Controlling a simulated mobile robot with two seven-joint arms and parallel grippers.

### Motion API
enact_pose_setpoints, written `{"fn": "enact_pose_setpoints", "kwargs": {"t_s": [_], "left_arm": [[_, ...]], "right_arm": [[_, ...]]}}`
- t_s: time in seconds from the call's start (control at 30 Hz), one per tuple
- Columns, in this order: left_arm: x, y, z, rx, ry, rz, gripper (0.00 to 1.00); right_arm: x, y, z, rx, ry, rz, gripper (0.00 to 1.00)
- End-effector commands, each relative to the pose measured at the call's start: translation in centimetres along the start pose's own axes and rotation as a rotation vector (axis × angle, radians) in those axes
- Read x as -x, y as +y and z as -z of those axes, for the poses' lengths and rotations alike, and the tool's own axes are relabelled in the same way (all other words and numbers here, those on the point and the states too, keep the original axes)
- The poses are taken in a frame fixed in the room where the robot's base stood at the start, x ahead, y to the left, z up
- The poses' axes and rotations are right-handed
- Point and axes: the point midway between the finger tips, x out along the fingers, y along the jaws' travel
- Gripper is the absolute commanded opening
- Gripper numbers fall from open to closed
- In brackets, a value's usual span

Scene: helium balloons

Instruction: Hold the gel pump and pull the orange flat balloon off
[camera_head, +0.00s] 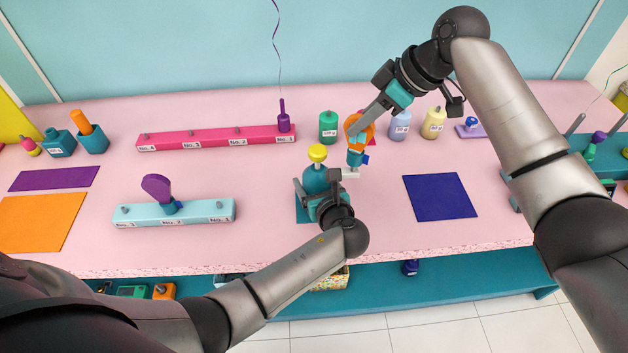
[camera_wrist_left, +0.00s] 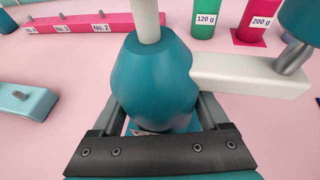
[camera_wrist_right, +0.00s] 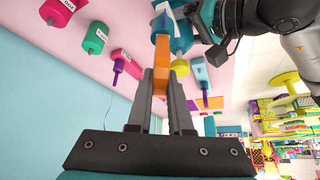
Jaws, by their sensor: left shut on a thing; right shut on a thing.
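The gel pump (camera_head: 317,180) is a teal bottle with a yellow top (camera_head: 318,152) and a white spout pointing right. It stands upright near the middle of the table. My left gripper (camera_head: 322,197) is shut around its body, which fills the left wrist view (camera_wrist_left: 155,85). The orange flat balloon (camera_head: 368,131) is above the spout's end, with a teal neck piece (camera_head: 355,158) below it. My right gripper (camera_head: 362,124) is shut on the orange balloon, which shows between the fingers in the right wrist view (camera_wrist_right: 160,76). The neck piece appears still at the spout; the exact contact is unclear.
A pink peg rail (camera_head: 210,138) with a purple flat balloon (camera_head: 283,118) lies behind left, and a pale blue rail (camera_head: 190,213) in front left. Weights such as the green one (camera_head: 328,126) stand behind. A dark blue mat (camera_head: 440,196) lies to the right.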

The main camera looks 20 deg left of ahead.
Motion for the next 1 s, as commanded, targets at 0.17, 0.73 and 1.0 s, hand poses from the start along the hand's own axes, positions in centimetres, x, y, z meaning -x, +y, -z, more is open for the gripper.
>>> {"fn": "enact_pose_setpoints", "kwargs": {"t_s": [0.17,0.73,1.0], "left_arm": [[0.0,0.1,0.0,-0.002,0.000,-0.003,0.11],[0.0,0.1,0.0,-0.002,0.000,-0.003,0.11],[-0.1,0.1,0.0,-0.002,0.000,-0.003,0.11]], "right_arm": [[0.6,0.0,0.4,0.001,0.001,0.000,0.00],[3.0,0.0,1.9,0.002,0.001,-0.001,0.00],[4.2,0.0,2.6,0.000,0.001,0.000,0.00]]}}
